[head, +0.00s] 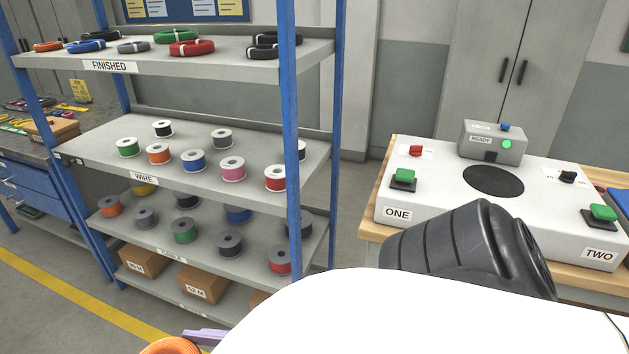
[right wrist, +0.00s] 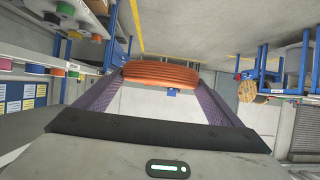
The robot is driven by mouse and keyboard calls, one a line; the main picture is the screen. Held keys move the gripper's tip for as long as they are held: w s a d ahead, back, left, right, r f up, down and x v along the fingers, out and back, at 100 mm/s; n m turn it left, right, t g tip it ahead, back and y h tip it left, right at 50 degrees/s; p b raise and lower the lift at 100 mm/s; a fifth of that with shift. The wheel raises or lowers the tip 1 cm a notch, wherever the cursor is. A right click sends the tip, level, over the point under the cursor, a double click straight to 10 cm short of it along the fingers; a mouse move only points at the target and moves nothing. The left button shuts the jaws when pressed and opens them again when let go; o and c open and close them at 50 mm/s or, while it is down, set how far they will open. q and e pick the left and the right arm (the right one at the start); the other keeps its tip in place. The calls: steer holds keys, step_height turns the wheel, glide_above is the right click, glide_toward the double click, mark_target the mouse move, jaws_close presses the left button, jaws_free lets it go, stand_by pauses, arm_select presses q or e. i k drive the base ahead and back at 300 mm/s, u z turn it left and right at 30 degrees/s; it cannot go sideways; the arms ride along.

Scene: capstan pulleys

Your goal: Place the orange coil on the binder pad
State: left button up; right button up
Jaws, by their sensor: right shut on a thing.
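My right gripper (right wrist: 162,78) is shut on an orange coil (right wrist: 162,71), held between its purple fingertips in the right wrist view. In the head view, part of the coil (head: 170,347) and a purple finger (head: 205,337) show at the bottom edge; the rest is cut off or hidden by my white arm. The binder pad appears to be the black round pad (head: 493,181) on the white-topped station at the right. It is bare and well apart from the coil. My left gripper is out of view.
A blue-framed rack stands at the left, with coils on its FINISHED shelf (head: 200,64) and wire spools below. A grey READY box (head: 492,143) stands behind the pad. Green buttons (head: 403,177) flank it. My arm covers the station's front edge.

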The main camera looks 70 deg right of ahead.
mark_target(493, 179)
steer(key=z, duration=1.9)
